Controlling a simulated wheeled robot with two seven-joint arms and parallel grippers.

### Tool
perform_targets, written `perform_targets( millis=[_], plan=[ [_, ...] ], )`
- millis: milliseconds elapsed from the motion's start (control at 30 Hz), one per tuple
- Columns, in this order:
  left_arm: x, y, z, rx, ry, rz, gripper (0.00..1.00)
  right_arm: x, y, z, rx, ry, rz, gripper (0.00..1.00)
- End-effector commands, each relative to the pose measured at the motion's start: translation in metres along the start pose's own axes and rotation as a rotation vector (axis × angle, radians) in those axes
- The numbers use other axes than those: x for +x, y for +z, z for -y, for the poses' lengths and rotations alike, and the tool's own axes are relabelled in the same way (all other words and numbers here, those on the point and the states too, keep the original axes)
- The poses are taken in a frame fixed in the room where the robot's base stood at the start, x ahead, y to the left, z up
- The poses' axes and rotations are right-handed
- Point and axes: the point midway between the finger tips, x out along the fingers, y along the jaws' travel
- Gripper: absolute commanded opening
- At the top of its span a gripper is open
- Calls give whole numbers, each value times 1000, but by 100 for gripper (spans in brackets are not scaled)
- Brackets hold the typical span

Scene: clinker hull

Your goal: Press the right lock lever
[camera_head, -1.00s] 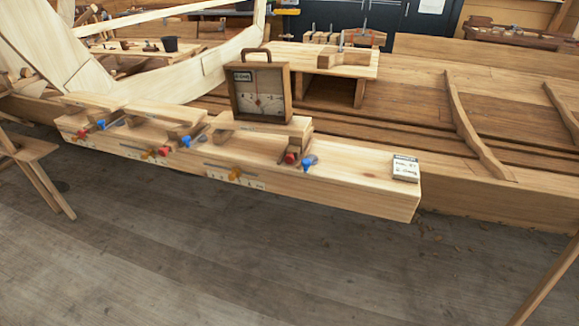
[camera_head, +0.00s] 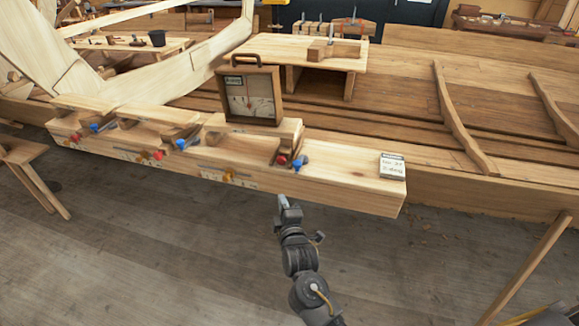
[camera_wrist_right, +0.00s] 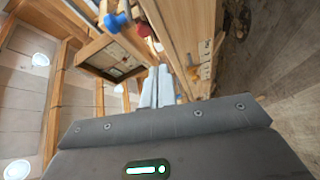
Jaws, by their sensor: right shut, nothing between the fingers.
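Red and blue levers sit in pairs along the front of a long pale wooden beam (camera_head: 345,180). The rightmost pair is a red lever (camera_head: 282,159) and a blue lever (camera_head: 300,163); I cannot tell which of them is the right lock lever. In the right wrist view a blue lever (camera_wrist_right: 117,22) and a red lever (camera_wrist_right: 146,26) show near the top. My right gripper (camera_head: 283,201) is shut and empty, in front of and below the beam, apart from the levers. Its closed fingers (camera_wrist_right: 157,82) show in the right wrist view. My left gripper is out of view.
A wooden-framed dial box (camera_head: 249,94) stands on the beam behind the levers. A small labelled block (camera_head: 392,166) lies at the beam's right end. Orange knobs (camera_head: 229,176) sit low on the front face.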

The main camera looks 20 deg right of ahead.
Motion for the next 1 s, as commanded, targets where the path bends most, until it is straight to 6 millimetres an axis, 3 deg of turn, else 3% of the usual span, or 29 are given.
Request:
perform_targets(
  millis=[33, 100, 200, 667, 1000],
  plan=[
    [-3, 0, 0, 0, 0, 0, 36, 1, -4, -22, -18, 36, 2, 0],
    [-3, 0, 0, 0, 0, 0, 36, 2, -6, -40, -43, 68, 6, 0],
    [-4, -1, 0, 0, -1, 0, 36, 2, -8, -52, -59, 90, 9, 0],
    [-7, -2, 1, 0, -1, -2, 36, 11, -9, -54, -63, 90, 9, 0],
    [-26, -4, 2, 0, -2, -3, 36, 74, -9, -62, -62, 91, 9, 0]
  ],
)
